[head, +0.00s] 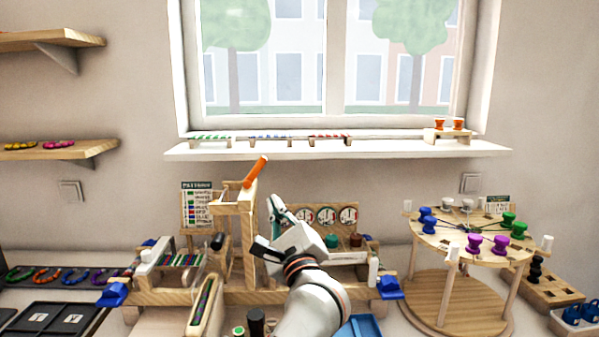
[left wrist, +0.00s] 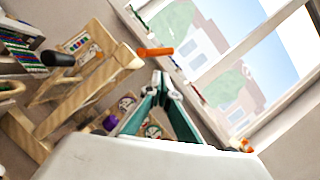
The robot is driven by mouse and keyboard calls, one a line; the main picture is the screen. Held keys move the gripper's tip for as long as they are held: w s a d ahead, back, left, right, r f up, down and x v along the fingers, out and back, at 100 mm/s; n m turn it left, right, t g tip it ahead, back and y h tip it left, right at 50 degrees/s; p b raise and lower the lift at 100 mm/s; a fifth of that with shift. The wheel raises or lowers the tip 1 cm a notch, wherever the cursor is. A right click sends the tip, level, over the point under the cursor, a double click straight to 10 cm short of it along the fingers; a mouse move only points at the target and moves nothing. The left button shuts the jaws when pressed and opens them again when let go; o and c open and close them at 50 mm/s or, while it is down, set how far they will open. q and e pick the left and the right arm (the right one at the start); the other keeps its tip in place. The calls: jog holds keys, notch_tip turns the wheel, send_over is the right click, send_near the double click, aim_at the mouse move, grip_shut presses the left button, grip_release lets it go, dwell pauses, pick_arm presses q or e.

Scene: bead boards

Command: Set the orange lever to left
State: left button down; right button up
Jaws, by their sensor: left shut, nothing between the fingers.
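The orange lever (head: 256,170) stands on top of a wooden post (head: 248,225) of the frame on the table. Its free end leans up and to the right in the head view. It also shows in the left wrist view (left wrist: 155,52), just beyond the fingertips. My left gripper (head: 275,204) is shut and empty. It is to the right of the post and lower than the lever, and does not appear to touch either. Its green-sided fingers (left wrist: 160,82) meet at the tips in the left wrist view. My right gripper is not in view.
A pattern card (head: 197,204) and bead rows stand left of the post. Dials (head: 326,215) are behind my left gripper. A round wooden stand (head: 440,237) with coloured spools is at the right. The window sill (head: 380,150) runs above.

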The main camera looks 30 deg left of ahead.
aim_at(255, 172)
pick_arm(q)
jog(key=w+d+n+h, duration=0.2)
jog(key=w, duration=0.1)
jog(key=shift+w+d+r, duration=0.1)
jog(key=shift+d+r, duration=0.1)
jog(key=shift+d, duration=0.05)
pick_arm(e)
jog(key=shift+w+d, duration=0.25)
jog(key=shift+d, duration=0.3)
pick_arm(q)
jog(key=shift+a, duration=0.1)
jog(key=w+a+r+p, duration=0.3)
jog(key=w+a, duration=0.2)
jog(key=a, duration=0.4)
jog(key=shift+w+a+r, duration=0.2)
jog(key=shift+w+r, duration=0.15)
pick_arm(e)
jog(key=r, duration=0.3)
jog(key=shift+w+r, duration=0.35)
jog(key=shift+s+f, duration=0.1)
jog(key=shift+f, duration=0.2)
